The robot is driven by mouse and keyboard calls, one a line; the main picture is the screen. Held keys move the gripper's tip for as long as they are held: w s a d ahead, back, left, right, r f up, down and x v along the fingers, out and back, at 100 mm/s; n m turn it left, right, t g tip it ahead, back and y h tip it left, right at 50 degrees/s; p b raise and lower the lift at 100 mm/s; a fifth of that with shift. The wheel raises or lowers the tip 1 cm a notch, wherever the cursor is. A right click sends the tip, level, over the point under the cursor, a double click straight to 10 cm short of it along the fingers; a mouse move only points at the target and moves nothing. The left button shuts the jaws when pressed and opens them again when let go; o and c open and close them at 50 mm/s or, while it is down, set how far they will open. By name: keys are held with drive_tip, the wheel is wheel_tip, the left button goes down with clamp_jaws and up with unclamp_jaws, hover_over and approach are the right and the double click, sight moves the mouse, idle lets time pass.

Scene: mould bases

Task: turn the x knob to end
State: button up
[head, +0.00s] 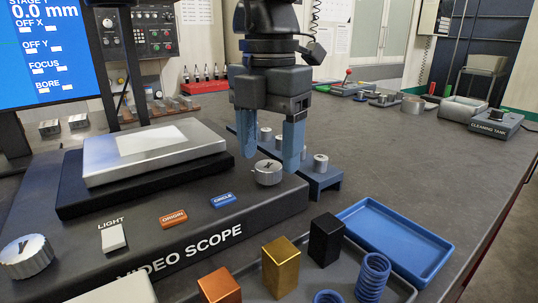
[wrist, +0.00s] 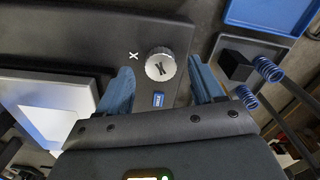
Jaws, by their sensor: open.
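The X knob (head: 267,172) is a short silver cylinder on the right part of the black video scope base (head: 130,235). In the wrist view the knob (wrist: 160,66) shows its top face with a dark mark, beside a white X label. My gripper (head: 270,150) points down with its two blue fingers apart, close above and behind the knob in the head view. In the wrist view the open fingers (wrist: 160,85) lie on either side of the knob, slightly short of it. I see no contact with the knob.
A Y knob (head: 26,257) is at the left front of the base. Blue CIRCLE (head: 222,200) and orange ORIGIN (head: 173,219) buttons sit left of the X knob. A blue rack (head: 322,179) stands behind it. A blue tray (head: 396,240) and blocks lie to the right and front.

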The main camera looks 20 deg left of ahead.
sight(269, 165)
wheel_tip(269, 165, up, 6)
drive_tip(key=shift+f, duration=0.1)
idle(0.6)
